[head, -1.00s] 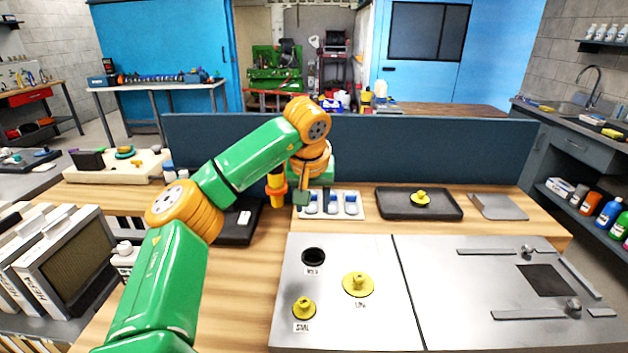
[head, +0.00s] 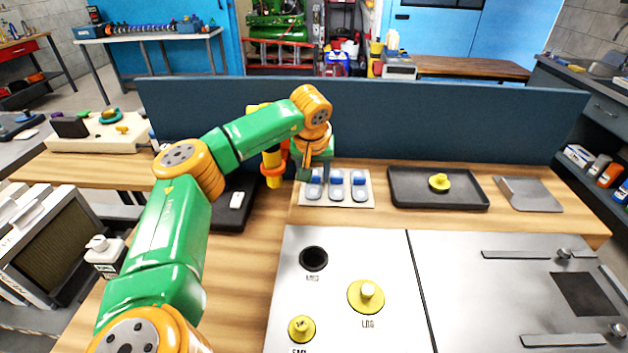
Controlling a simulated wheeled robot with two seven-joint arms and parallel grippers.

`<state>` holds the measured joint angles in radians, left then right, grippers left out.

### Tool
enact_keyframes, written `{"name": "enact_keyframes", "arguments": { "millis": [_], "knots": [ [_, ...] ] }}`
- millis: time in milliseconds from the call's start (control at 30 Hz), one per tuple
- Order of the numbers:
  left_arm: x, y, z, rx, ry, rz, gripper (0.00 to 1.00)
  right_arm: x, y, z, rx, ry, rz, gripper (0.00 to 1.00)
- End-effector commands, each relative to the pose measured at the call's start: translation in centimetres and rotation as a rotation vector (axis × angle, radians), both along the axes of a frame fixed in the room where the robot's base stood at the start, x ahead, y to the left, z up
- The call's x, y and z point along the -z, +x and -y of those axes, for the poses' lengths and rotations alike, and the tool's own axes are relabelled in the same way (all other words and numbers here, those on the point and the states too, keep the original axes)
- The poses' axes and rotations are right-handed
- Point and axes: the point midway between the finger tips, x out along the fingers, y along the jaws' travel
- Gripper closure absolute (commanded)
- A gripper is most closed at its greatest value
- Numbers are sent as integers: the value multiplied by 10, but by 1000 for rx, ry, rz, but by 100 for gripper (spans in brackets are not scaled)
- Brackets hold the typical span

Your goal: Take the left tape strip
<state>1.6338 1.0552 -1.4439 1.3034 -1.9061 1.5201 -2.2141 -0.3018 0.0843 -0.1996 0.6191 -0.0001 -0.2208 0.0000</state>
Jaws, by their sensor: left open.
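Three grey strips with blue ends lie side by side on a pale board on the bench, in the middle of the head view. The left tape strip (head: 314,190) is the leftmost of them. My left gripper (head: 304,172) is open at the upper left of the board, close to the left strip's blue end. My arm hides part of that area, and I cannot tell whether the fingers touch the strip. My right gripper is not in view.
A dark tray (head: 465,200) with a yellow piece (head: 439,182) stands right of the board. A grey metal panel (head: 385,255) with yellow plugs and a round black hole lies in front. A dark blue divider (head: 440,125) stands behind.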

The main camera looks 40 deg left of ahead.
Motion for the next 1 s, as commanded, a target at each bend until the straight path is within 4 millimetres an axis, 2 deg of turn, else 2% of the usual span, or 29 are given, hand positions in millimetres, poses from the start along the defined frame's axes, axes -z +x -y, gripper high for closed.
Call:
{"name": "enact_keyframes", "arguments": {
  "millis": [67,200,233,267,500,633,767,967,1000],
  "knots": [
    [0,0,0,0,-1,1,50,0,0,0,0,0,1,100],
    [0,0,0,0,-1,1,88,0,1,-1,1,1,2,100],
    [0,0,0,0,-1,1,96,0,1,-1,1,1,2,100],
    [0,0,0,0,-1,1,100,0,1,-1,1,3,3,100],
    [-1,0,0,0,-1,1,100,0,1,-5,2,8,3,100],
    [-12,1,0,0,0,3,100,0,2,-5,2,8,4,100],
    [-36,-1,3,3,-1,5,100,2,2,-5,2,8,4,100],
    [-91,-37,34,6,2,9,100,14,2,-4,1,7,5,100],
    [-95,-48,42,8,2,7,100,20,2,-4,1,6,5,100]
  ]
}}
